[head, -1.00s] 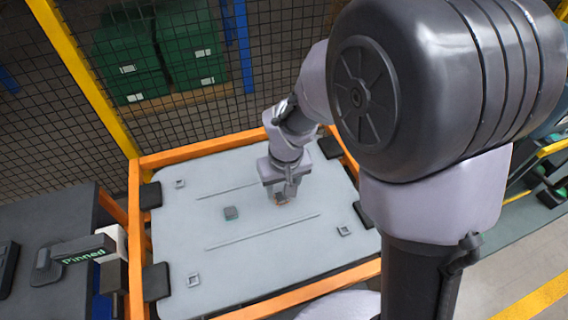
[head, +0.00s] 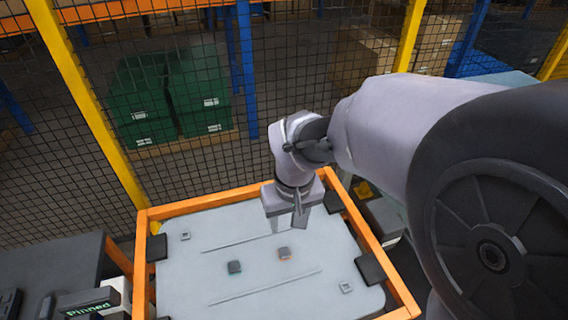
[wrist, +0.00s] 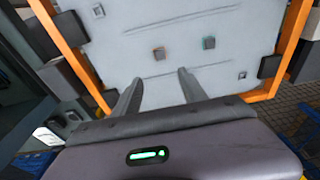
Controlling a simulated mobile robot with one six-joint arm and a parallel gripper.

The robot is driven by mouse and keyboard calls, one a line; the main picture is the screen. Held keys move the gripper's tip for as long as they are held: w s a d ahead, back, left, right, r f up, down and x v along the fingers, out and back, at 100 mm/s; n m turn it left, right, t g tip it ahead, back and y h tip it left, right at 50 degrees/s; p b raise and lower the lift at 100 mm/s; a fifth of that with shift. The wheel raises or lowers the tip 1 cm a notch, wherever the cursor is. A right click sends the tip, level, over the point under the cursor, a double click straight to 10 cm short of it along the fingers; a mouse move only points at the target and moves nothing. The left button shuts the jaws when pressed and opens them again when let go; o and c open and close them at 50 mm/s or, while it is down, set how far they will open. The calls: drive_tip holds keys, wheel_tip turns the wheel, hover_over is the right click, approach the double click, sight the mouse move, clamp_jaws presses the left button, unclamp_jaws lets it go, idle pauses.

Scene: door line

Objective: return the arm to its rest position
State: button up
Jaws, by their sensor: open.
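My gripper (head: 288,222) hangs above the grey panel with its jaws open and nothing between them. In the wrist view my gripper (wrist: 158,88) shows its two fingers spread apart over the panel.
The pale grey panel (head: 190,285) sits in an orange frame (head: 215,202) with dark corner clamps. A mesh fence with yellow posts (head: 105,150) stands behind it, with green crates (head: 200,90) beyond. A dark bench with a "Pinned" sign (head: 88,303) stands at the left.

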drive_tip(key=s+d+m+t+b, duration=0.2)
drive_tip(key=s+d+m+b, duration=0.1)
drive_tip(key=s+b, duration=0.2)
drive_tip(key=s+d+r+m+t+y+b, duration=0.1)
drive_tip(key=s+d+m+b, duration=0.3)
drive_tip(key=s, duration=0.5)
drive_tip(key=shift+s+d+m+t+y+b, duration=0.2)
drive_tip(key=shift+d+m+t+y+b, duration=0.15)
drive_tip(key=shift+t, duration=0.15)
drive_tip(key=shift+r, duration=0.1)
